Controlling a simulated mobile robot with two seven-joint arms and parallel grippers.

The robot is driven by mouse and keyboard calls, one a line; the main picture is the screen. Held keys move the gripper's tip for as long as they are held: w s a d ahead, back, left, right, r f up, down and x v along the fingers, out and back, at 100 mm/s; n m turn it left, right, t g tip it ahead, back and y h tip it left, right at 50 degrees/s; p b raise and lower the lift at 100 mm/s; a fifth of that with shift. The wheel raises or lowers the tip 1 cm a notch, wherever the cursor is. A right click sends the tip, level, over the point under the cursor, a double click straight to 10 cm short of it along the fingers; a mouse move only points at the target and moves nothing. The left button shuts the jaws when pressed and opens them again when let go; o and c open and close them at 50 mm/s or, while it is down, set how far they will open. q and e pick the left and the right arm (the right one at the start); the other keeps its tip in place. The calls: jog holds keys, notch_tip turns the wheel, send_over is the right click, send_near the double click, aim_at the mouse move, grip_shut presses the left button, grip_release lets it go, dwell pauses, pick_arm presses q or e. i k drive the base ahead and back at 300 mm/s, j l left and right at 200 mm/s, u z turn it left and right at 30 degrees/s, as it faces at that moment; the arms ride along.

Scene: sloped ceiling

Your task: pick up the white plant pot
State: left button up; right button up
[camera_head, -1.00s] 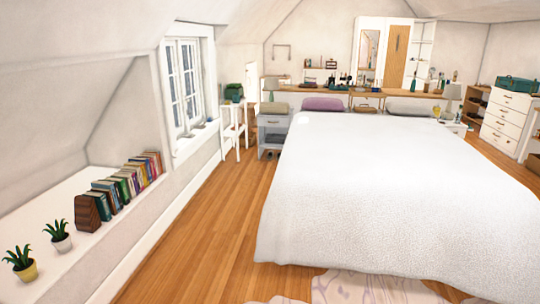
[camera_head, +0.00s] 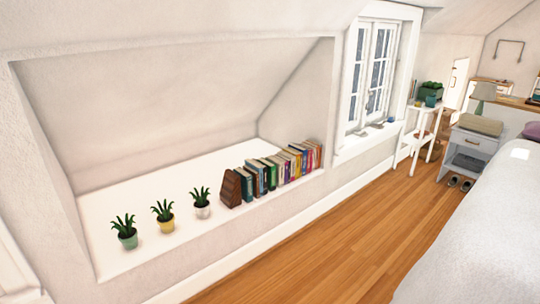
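The white plant pot (camera_head: 202,211) holds a small green spiky plant and stands upright on the white ledge (camera_head: 150,190) of the wall niche, at the left of the head view. It is the rightmost of three small potted plants in a row, just left of the books. A yellow pot (camera_head: 166,224) stands to its left, and a green pot (camera_head: 128,240) stands further left. The pots stand apart from each other. Neither of my grippers shows in the head view.
A row of books (camera_head: 270,170) with a brown bookend (camera_head: 230,188) stands right of the white pot. The wooden floor (camera_head: 310,240) is clear between the niche wall and the bed (camera_head: 480,230). A white plant stand (camera_head: 416,138) and grey nightstand (camera_head: 469,150) are further back.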

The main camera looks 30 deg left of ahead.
aim_at(201, 206)
jog(key=i+j+u, duration=0.1)
jog(key=i+u, duration=0.4)
jog(key=i+l+u, duration=0.1)
jog(key=i+u, duration=0.85)
jog(key=i, duration=0.15)
jog(key=i+l+u, duration=0.2)
jog(key=i+u, duration=0.2)
jog(key=i, duration=0.2)
